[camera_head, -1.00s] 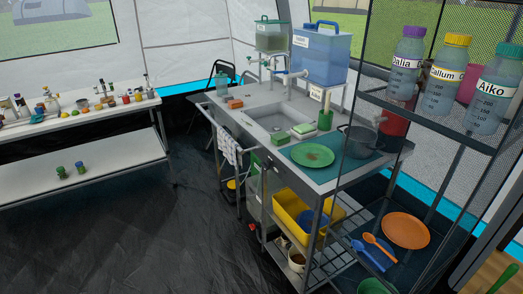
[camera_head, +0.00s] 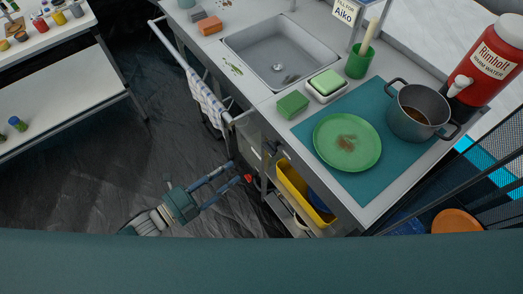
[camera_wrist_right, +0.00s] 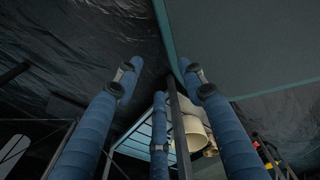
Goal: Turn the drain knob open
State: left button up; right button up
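A small red part (camera_head: 248,178), which looks like the drain knob, shows low beside the sink unit's front, below the hanging towel. My left gripper (camera_head: 236,172) reaches in from the lower left. Its blue fingers are apart, with their tips close to the red part. I cannot tell whether they touch it. The grey sink basin (camera_head: 283,50) with its drain is set in the counter above. My right gripper (camera_wrist_right: 158,75) shows only in the right wrist view, its blue fingers spread and empty.
A checked towel (camera_head: 208,103) hangs on the front rail near my left gripper. A yellow bin (camera_head: 292,187) stands under the counter to the right. A green plate (camera_head: 325,150) and a grey pot (camera_head: 405,120) stand on the mat. The dark floor at left is clear.

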aim_at(271, 147)
pick_arm(q)
notch_tip(271, 147, up, 5)
jog(key=s+d+m+h, duration=0.2)
jog(key=d, duration=0.1)
jog(key=b+x, duration=0.2)
jog(key=x, duration=0.8)
jog(key=shift+a+f, duration=0.2)
jog(key=shift+f, duration=0.2)
jog(key=shift+w, duration=0.15)
grip_shut()
